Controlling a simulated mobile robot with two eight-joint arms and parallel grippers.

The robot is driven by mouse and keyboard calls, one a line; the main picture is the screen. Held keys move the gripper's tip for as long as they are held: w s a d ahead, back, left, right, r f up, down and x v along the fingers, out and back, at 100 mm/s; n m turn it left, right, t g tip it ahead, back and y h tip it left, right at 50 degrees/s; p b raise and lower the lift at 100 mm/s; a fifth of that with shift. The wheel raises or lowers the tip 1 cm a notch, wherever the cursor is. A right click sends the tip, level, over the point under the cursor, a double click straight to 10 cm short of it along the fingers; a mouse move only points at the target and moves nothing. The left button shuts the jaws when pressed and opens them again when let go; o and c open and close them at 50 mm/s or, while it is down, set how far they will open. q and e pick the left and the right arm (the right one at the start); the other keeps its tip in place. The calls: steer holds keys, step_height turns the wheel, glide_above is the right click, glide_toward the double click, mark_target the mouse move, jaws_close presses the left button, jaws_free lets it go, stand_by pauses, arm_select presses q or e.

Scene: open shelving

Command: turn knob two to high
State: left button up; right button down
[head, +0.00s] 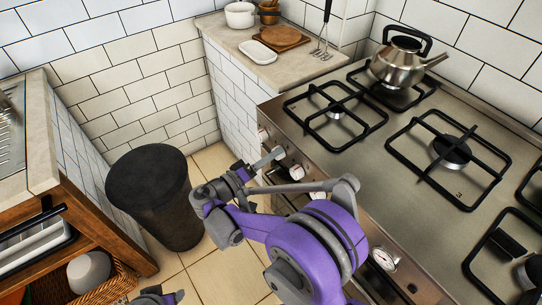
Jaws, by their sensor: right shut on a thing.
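The stove (345,145) has a row of knobs along its front face. The far knob (262,134) stands clear of my gripper. My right gripper (272,157) reaches the front from the left, its fingers shut on the second knob from the far end (279,152). The fingers partly cover that knob, and its marking is too small to read. Another knob (297,172) is just nearer, close to my arm. Part of what seems to be my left gripper (160,298) shows at the bottom edge; its jaws cannot be made out.
A steel kettle (402,58) stands on the far right burner. A dark bin (152,195) stands on the floor left of my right arm. A far counter (270,70) holds a pot, boards and utensils. A wooden shelf unit (75,200) is at the left.

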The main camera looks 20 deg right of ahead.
steer(key=shift+w+n+g+p, duration=0.1)
steer(key=shift+n+g+p, duration=0.25)
steer(key=shift+n, duration=2.55)
steer(key=shift+n+g+p, duration=0.15)
steer(key=shift+n+g, duration=0.4)
steer(key=shift+n, duration=2.35)
steer(key=shift+c, duration=1.8)
jaws_free()
steer(key=shift+a, duration=0.1)
